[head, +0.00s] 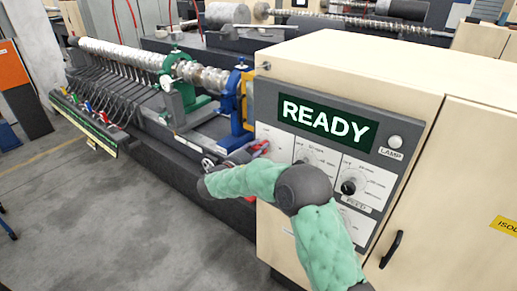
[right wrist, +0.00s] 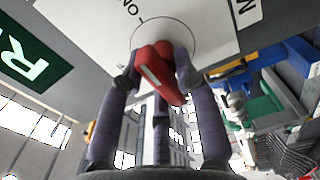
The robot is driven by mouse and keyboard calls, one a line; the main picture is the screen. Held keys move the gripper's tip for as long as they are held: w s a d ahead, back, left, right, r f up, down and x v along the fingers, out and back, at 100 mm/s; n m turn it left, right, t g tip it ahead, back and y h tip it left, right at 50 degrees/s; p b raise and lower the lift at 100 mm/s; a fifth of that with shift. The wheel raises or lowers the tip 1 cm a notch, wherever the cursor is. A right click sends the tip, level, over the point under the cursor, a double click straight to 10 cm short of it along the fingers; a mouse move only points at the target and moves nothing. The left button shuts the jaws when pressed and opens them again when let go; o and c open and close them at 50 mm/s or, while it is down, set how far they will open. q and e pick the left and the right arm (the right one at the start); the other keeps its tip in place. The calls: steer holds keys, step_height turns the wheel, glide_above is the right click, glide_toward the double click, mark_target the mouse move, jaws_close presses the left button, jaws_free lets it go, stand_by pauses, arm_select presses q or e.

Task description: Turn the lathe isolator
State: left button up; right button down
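The lathe isolator is a red handle (head: 262,146) at the left of the dark-framed control panel, mostly hidden behind my right arm in the head view. In the right wrist view the red handle (right wrist: 158,72) stands on a pale round dial, slanted, with its light stripe showing and the letters "ON" near the dial. My right gripper (right wrist: 157,76) has one finger on each side of the handle, and the fingers look closed against it. In the head view my right gripper (head: 240,158) is partly hidden by my own arm. My left gripper is not in view.
The panel has a green "READY" screen (head: 327,121), a lamp (head: 395,142) and dark knobs (head: 350,187) right of the isolator. A cabinet door handle (head: 391,249) sticks out lower right. The lathe bed with a long shaft (head: 125,55) runs left. Floor at lower left is clear.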

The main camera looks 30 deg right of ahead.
steer(key=shift+r+n, duration=0.15)
steer(key=shift+n, duration=0.15)
steer(key=n, duration=0.2)
steer(key=shift+r+n, duration=0.1)
steer(key=shift+n, duration=0.3)
steer(key=n+p, duration=0.1)
steer(key=n, duration=0.3)
steer(key=shift+w+n, duration=0.15)
steer(key=shift+n, duration=0.15)
steer(key=n+p, duration=0.3)
steer(key=n, duration=0.2)
steer(key=n+p, duration=0.2)
steer(key=n, duration=0.2)
steer(key=shift+w+n+p, duration=0.1)
steer(key=shift+n+p, duration=0.2)
